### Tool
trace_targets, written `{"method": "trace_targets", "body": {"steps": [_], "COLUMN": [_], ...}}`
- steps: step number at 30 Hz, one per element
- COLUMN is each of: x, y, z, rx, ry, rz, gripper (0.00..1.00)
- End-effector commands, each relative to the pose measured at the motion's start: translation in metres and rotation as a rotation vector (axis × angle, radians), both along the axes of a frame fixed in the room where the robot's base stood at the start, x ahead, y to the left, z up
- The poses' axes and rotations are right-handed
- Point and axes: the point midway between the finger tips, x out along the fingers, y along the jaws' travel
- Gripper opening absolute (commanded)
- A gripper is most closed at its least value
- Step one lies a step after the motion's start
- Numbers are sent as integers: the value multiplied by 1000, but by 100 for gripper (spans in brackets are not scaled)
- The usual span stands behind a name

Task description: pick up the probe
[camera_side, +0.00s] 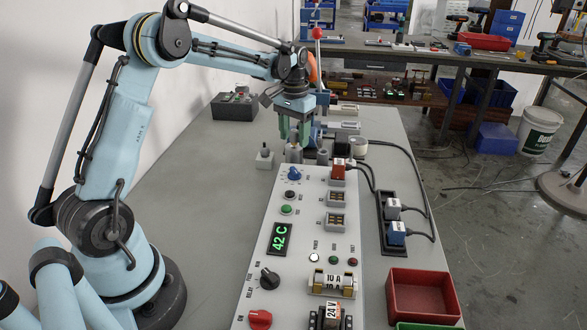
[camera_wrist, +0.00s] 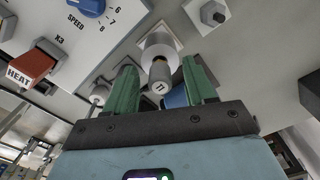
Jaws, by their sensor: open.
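My gripper (camera_side: 294,138) points down at the far end of the control panel, its two green fingers apart. In the wrist view my gripper (camera_wrist: 163,85) has one finger on each side of a small upright metal piece with a marked round top, which looks like the probe (camera_wrist: 160,86). It stands in a silver cylindrical holder (camera_wrist: 158,45) on a light square base. I see gaps between it and both fingers. In the side view the holder (camera_side: 294,154) shows just below the fingertips, and the fingers largely hide the probe.
The panel has a blue speed knob (camera_side: 294,174) and a red HEAT plug (camera_side: 338,172) near the gripper. A hex-topped post (camera_side: 265,157) stands to the left. A short grey cylinder (camera_side: 322,157) is close on the right. A red bin (camera_side: 420,297) sits at the front right.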

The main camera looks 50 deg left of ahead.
Motion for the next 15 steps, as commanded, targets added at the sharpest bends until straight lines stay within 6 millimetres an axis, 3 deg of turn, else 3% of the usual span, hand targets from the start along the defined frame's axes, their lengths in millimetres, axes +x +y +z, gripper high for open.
{"method": "trace_targets", "body": {"steps": [6,15], "x": [0,0], "y": [0,0], "z": [-1,-1], "rx": [0,0], "ry": [0,0], "rz": [0,0], "gripper": [55,10]}}
